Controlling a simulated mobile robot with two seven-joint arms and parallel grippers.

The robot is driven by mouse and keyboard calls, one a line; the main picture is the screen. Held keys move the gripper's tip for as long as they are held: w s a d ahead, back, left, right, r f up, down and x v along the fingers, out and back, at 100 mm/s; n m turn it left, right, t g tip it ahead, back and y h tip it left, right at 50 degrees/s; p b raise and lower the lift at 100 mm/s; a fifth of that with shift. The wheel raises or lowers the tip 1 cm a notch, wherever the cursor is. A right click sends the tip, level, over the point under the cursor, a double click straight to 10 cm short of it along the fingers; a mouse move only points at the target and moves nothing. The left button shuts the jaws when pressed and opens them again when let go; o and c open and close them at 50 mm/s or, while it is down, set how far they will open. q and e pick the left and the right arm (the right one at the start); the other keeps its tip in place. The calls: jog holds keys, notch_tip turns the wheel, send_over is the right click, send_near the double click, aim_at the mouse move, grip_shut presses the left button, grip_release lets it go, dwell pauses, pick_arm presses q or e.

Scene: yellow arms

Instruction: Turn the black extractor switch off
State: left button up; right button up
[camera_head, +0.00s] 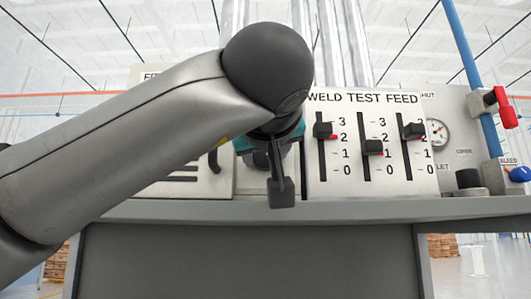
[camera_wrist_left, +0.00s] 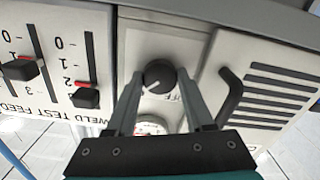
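A round black knob (camera_wrist_left: 158,77) with a light pointer mark sits on a pale panel in the left wrist view. It appears to be the extractor switch; lettering ending in "FF" shows beside it. My left gripper (camera_wrist_left: 163,82) is open, with one finger on each side of the knob. The left-hand finger is close to the knob and a wider gap shows on the other side; I cannot tell whether either touches. In the head view my left gripper (camera_head: 280,182) hangs before the panel and hides the knob. My right gripper is in neither view.
The weld test feed panel (camera_head: 372,185) with black sliders stands to the right in the head view. A black handle (camera_wrist_left: 230,95) and vent slots (camera_wrist_left: 285,95) lie beside the knob. A grey ledge (camera_head: 350,209) runs below.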

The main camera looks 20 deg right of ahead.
pick_arm(q)
grip_shut()
jog(key=shift+n, duration=0.3)
jog(key=n+b, duration=0.1)
jog(key=n, duration=0.2)
jog(key=shift+a+n+b, duration=0.1)
jog(key=shift+n+b, duration=0.25)
jog(key=shift+n, duration=0.05)
jog(key=n+b, duration=0.1)
jog(key=n, duration=0.3)
jog(key=shift+b, duration=0.4)
jog(key=n+b, duration=0.1)
jog(key=n, duration=0.4)
jog(key=shift+b, duration=0.35)
jog(key=shift+n+b, duration=0.75)
jog(key=shift+n, duration=1.55)
